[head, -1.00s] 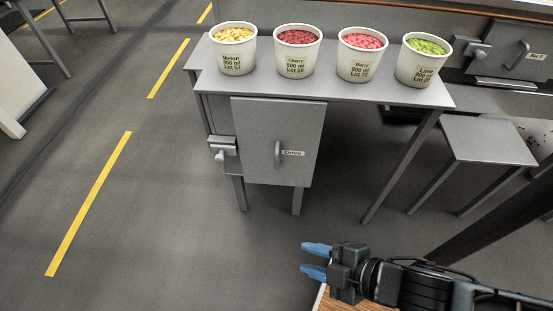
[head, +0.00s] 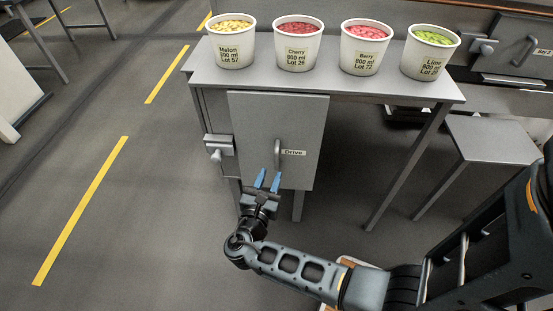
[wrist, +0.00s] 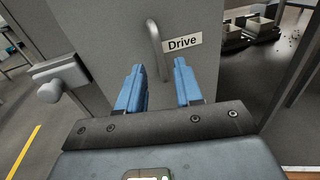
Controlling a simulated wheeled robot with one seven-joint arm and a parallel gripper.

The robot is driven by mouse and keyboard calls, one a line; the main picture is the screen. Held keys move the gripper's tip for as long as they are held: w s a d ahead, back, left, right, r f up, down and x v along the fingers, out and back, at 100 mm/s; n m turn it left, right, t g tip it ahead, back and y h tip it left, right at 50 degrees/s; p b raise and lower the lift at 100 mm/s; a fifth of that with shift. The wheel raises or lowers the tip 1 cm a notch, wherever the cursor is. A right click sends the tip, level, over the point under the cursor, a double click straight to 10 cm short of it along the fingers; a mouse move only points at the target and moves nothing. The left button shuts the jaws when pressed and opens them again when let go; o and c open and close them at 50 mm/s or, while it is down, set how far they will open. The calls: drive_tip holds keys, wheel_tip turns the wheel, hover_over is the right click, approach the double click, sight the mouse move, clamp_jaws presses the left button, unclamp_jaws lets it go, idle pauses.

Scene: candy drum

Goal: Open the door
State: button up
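The grey door (head: 255,130) labelled "Drive" is under the table with the tubs; it looks shut. A latch with a knob (head: 218,147) sits at the door's left edge. My gripper (head: 268,180) points up at the door just below the handle. In the wrist view its blue fingers (wrist: 160,88) are apart with nothing between them, and the handle (wrist: 157,48) is beyond the fingertips. The latch knob (wrist: 52,91) shows at left there.
Several white tubs of candy stand on the grey table (head: 330,86), including Melon (head: 232,45) and Lime (head: 429,55). A lower grey stand (head: 490,140) is at right. Another door (head: 520,45) with a handle is at the top right.

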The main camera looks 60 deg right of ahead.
sight(276, 159)
drive_tip(key=d, duration=0.2)
drive_tip(key=w+d, duration=0.1)
drive_tip(key=d, duration=0.5)
drive_tip(key=shift+w+r, duration=0.2)
drive_tip(key=shift+w, duration=0.05)
clamp_jaws()
idle(0.4)
